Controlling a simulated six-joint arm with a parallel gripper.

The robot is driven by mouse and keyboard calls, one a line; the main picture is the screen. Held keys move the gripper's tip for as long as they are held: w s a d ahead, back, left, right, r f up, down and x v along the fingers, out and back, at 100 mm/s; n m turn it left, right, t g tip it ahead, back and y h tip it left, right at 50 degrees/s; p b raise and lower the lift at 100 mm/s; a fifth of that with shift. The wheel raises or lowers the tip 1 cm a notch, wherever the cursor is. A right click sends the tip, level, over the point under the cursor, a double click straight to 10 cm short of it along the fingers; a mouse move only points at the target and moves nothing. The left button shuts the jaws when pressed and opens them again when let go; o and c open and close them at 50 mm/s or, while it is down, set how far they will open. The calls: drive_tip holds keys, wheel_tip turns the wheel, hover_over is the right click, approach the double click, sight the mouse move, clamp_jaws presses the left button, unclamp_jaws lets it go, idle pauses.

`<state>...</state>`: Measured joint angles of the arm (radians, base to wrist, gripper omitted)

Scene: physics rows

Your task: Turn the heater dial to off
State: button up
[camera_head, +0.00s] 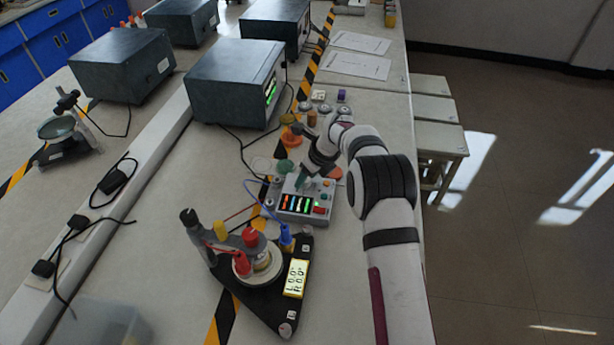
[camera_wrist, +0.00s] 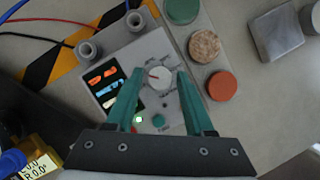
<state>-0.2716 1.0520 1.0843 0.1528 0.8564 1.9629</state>
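The heater is a grey box (camera_head: 297,210) with a dark display and coloured buttons, on the bench in the middle of the head view. Its panel (camera_wrist: 124,62) fills the middle of the wrist view. In the head view my gripper (camera_head: 303,181) is over the heater's far side and hides the dial.
A black triangular apparatus (camera_head: 268,306) with red and blue wires stands nearer than the heater. Green (camera_wrist: 183,10), brown (camera_wrist: 205,46) and orange (camera_wrist: 222,86) discs lie beside the heater, and a metal block (camera_wrist: 276,34) lies farther right. Large grey instruments (camera_head: 232,85) stand behind.

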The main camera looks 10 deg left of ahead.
clamp_jaws()
drive_tip(key=shift+n, duration=0.3)
drive_tip(key=n+g, duration=0.1)
drive_tip(key=n, duration=0.1)
drive_tip(key=shift+w+n+y, duration=0.1)
drive_tip(key=shift+n+y, duration=0.2)
drive_tip(key=shift+y, duration=0.1)
drive_tip(key=shift+n+g, duration=0.8)
drive_tip(key=shift+n, duration=1.3)
drive_tip(key=shift+o, duration=1.5)
unclamp_jaws()
